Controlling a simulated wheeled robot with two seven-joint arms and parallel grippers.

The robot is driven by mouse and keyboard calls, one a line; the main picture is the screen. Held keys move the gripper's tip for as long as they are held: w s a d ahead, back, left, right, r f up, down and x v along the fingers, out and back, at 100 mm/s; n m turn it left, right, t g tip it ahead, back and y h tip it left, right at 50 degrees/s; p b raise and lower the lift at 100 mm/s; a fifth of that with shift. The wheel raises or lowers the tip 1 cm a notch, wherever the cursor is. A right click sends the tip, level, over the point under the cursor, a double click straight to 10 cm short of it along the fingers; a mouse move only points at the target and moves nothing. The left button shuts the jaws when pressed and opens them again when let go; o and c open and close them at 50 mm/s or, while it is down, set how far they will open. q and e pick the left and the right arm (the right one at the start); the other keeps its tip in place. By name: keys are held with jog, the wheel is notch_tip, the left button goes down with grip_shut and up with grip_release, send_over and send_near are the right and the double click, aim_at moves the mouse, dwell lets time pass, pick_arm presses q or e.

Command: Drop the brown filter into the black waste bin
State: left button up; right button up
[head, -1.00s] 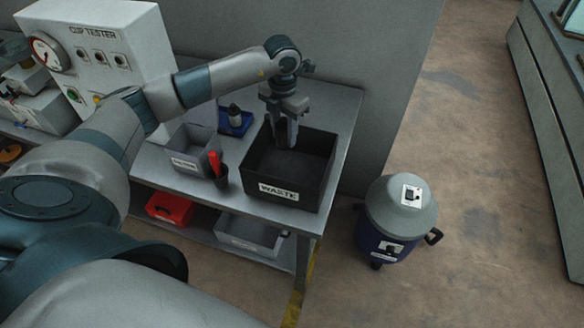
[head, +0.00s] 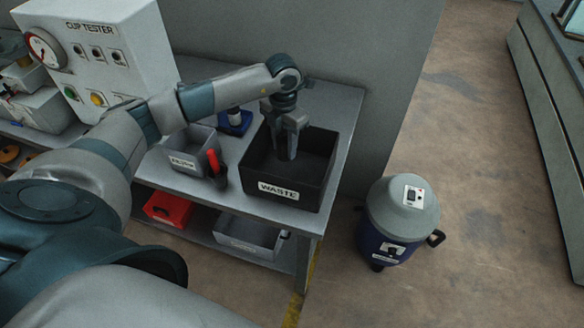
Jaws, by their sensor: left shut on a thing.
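The black waste bin (head: 314,186), labelled WASTE on its front, stands on the grey bench at the right end. My left gripper (head: 287,155) points down into the bin's opening, with its fingertips below the rim level in the picture. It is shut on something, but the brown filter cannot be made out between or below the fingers. The visible floor of the bin looks dark and empty. My right gripper is not in view.
A grey labelled bin (head: 183,162) and a small dark cup with a red-handled tool (head: 212,160) stand left of the waste bin. A blue holder (head: 235,124) sits behind. A blue canister (head: 395,225) stands on the floor.

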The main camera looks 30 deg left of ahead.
pick_arm(q)
jog(key=o, duration=1.2)
jog(key=shift+c, duration=0.2)
jog(key=shift+r+b, duration=0.35)
jog(key=shift+r, duration=0.15)
notch_tip(320, 180, up, 16)
jog(key=b, duration=0.5)
jog(key=shift+r, duration=0.2)
